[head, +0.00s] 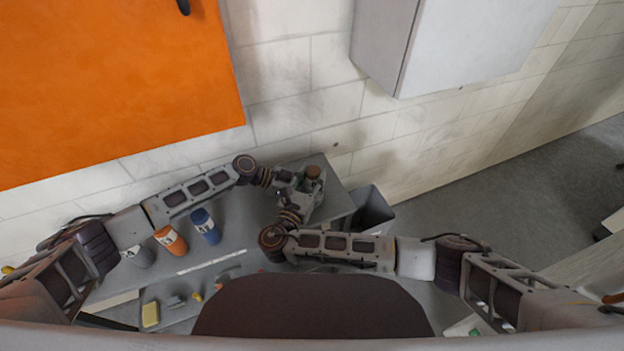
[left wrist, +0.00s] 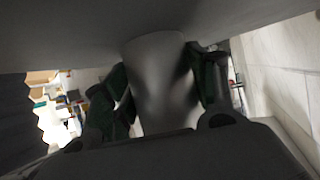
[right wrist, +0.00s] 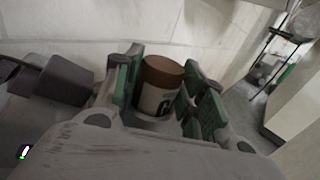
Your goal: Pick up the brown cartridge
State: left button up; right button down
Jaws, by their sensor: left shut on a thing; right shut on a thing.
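The brown cartridge (right wrist: 160,86) has a brown cap and a white label with dark lettering. In the right wrist view it stands between the green pads of my right gripper (right wrist: 162,80), which is shut on it. Its brown top also shows in the head view (head: 313,172), at the right end of the grey bench. My left gripper (left wrist: 163,82) is shut on a smooth grey tapered part (left wrist: 158,95), which fills the middle of the left wrist view. I cannot tell what this part belongs to. In the head view both grippers are close together and overlap, so their fingers are hard to separate.
A blue cartridge (head: 205,226), an orange one (head: 170,241) and a grey one (head: 140,257) stand on the bench (head: 238,222) at left. A yellow block (head: 151,315) lies nearer me. A grey bin (head: 372,210) stands right of the bench. A tiled wall is close behind.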

notch_tip(320, 180, up, 18)
dwell(0.6)
jog(key=shift+f, duration=0.1)
pick_arm(q)
jog(key=o, duration=0.9)
jog(key=shift+c, duration=0.2)
jog(key=shift+a, duration=0.1)
jog(key=shift+v, duration=5.9)
